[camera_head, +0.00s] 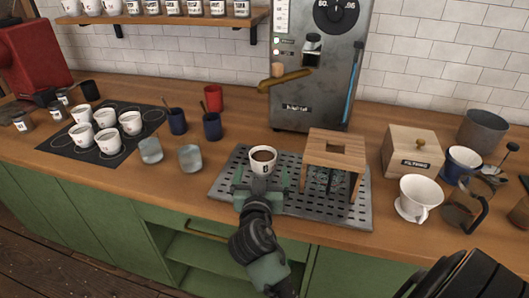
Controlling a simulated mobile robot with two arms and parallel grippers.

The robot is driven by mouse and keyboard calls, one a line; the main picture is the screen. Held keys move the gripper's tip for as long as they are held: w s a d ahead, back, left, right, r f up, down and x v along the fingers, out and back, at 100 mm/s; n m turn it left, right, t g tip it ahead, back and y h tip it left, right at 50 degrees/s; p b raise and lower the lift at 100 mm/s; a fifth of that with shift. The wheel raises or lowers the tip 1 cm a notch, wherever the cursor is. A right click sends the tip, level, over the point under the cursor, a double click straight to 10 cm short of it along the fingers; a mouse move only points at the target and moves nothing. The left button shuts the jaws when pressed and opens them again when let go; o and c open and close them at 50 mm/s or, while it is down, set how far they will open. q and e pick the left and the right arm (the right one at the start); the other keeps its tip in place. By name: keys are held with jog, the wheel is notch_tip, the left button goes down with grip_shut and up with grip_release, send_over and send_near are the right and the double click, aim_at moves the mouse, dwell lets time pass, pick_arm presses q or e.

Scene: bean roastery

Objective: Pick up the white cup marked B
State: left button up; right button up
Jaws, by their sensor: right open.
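The white cup marked B (262,162) stands upright on the perforated metal tray (342,216), with dark coffee inside. My right gripper (262,180) is open, with one finger on each side of the cup's lower part. Whether the fingers touch the cup I cannot tell. The gripper and wrist hide part of the tray in front of the cup. My left gripper is not in view.
A wooden stand (334,154) is on the tray right of the cup. A grey machine (318,90) stands behind. A white dripper (418,196) is at right.

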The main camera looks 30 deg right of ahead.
aim_at(263, 163)
jog(key=shift+w+d, duration=0.3)
jog(key=shift+w, duration=0.1)
jog(key=shift+w+d, duration=0.2)
jog(key=shift+w, duration=0.1)
jog(key=shift+w+d+r+p, duration=0.15)
jog(key=shift+w+p, duration=0.1)
jog(key=shift+p, duration=0.05)
jog(key=shift+w+d+r+p, duration=0.15)
jog(key=shift+w+d+p, duration=0.3)
jog(key=shift+w, duration=0.1)
jog(key=p+x, duration=0.1)
jog(key=x, duration=0.3)
jog(key=shift+a, duration=0.15)
jog(key=shift+w, duration=0.2)
jog(key=shift+c, duration=1)
jog(key=c, duration=1.5)
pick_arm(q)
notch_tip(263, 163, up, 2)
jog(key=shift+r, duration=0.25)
pick_arm(e)
jog(key=c, duration=0.4)
